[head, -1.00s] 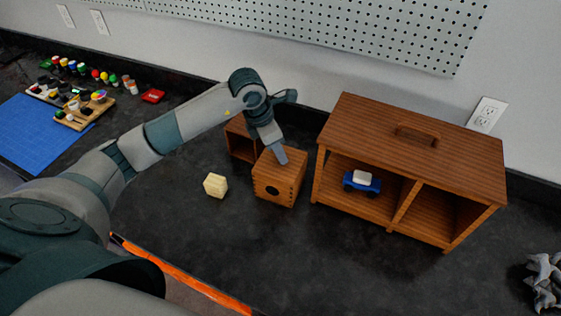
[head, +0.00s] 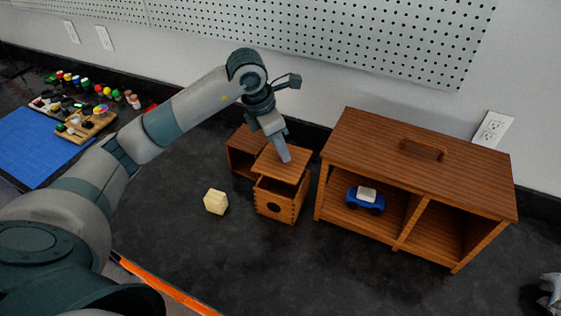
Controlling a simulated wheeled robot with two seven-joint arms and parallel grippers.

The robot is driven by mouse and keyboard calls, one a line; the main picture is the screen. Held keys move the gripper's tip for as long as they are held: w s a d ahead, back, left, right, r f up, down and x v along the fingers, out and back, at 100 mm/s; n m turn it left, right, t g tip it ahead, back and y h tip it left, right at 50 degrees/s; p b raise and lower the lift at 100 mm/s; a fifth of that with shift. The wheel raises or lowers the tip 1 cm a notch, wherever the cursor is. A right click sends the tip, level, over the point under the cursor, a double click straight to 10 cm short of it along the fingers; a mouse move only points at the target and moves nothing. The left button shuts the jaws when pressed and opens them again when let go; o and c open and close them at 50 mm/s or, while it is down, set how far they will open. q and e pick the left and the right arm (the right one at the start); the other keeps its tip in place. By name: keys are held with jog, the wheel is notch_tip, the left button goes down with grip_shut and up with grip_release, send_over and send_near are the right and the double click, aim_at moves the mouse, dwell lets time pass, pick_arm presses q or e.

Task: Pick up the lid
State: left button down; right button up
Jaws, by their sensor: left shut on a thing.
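In the head view the lid (head: 274,166) is a flat wooden panel, raised a little above the small wooden box (head: 275,204). A dark gap shows between the lid and the box's open top. The box has a round dark hole in its front. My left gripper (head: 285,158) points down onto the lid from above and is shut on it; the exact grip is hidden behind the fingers.
A pale block (head: 216,201) lies left of the box. A small wooden cubby (head: 240,150) stands behind it. A large wooden cabinet (head: 425,170) with a handle and a blue toy car (head: 366,201) inside stands to the right. The front counter is clear.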

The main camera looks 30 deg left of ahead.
pick_arm(q)
jog(key=shift+r+b, duration=0.3)
jog(key=shift+r, duration=1.3)
jog(key=shift+s+f, duration=0.1)
